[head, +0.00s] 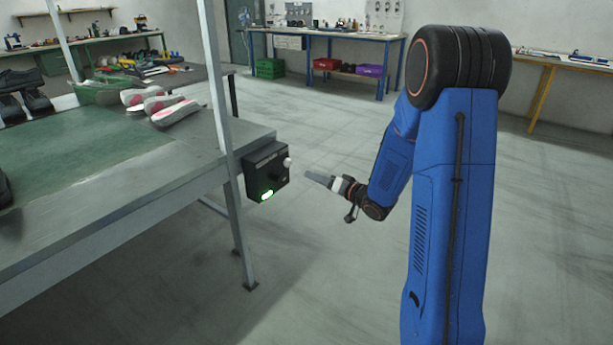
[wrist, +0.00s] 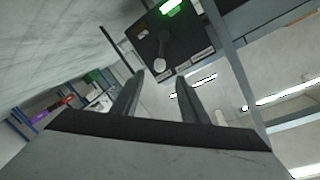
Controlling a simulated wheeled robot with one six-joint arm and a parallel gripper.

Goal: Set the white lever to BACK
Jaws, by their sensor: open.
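The white lever (head: 288,162) is on a black control box (head: 265,172) mounted at the end of the green-topped table. In the wrist view the lever's pale round knob (wrist: 159,65) is at the end of a short arm on the box face (wrist: 181,39). A green light (head: 267,194) glows on the box. Small labels on the box are too small to read. My gripper (head: 307,175) is to the right of the box, apart from it, pointing toward it. In the wrist view its two fingers (wrist: 157,85) are open and empty, with the knob showing between and beyond their tips.
The table (head: 105,150) carries pale shoes (head: 176,111) and dark shoes. A metal post (head: 214,75) rises at its edge beside the box. Blue-framed workbenches (head: 335,38) stand at the back wall. The floor around my arm is clear.

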